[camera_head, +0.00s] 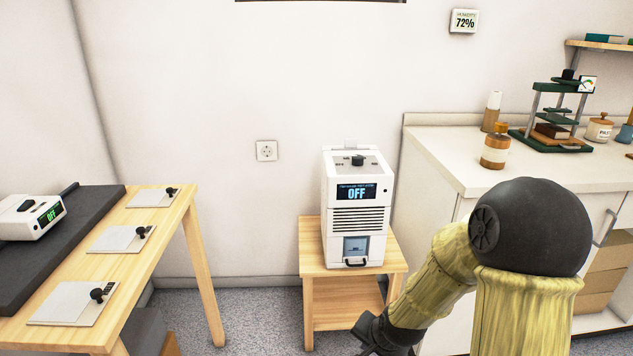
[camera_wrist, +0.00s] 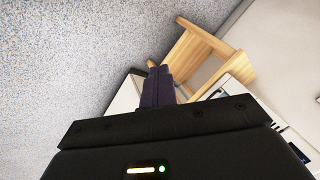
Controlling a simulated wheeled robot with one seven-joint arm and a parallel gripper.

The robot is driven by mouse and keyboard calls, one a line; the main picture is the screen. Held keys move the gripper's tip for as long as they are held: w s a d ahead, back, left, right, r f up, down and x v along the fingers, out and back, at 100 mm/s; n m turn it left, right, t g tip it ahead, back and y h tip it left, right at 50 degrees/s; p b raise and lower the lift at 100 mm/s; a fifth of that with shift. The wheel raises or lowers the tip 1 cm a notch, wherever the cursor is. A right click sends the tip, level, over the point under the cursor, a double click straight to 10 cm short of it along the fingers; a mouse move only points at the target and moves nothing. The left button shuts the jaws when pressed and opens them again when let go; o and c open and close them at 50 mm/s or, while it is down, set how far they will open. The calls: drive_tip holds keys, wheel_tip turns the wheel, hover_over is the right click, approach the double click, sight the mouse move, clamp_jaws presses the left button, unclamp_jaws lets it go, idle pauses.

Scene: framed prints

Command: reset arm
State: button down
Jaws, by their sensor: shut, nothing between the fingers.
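My arm, with yellow-green links and a black joint, reaches in from the lower right of the head view. My gripper (camera_head: 372,335) hangs low at its end, in front of the right leg of a small wooden stand, partly cut off by the frame's lower edge. In the wrist view my gripper (camera_wrist: 158,72) is shut and empty, with its dark fingers side by side, pointing over the grey speckled floor towards the stand.
A white device (camera_head: 356,215) reading OFF stands on the small wooden stand (camera_head: 312,262). A wooden table (camera_head: 170,235) with flat plates is at left. A white counter (camera_head: 455,160) with bottles and a green press (camera_head: 550,140) is at right. Floor (camera_head: 255,320) between table and stand is clear.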

drive_tip(key=s+d+r+n+g+h+p, duration=0.2)
drive_tip(key=s+d+r+n, duration=0.2)
drive_tip(key=s+r+n, duration=0.45)
drive_tip(key=s+r+m+p, duration=0.1)
drive_tip(key=s+r+p, duration=0.2)
drive_tip(key=r+p, duration=3.4)
drive_tip(key=shift+a+r, duration=0.15)
drive_tip(key=shift+r, duration=0.75)
drive_tip(key=shift+w, duration=0.1)
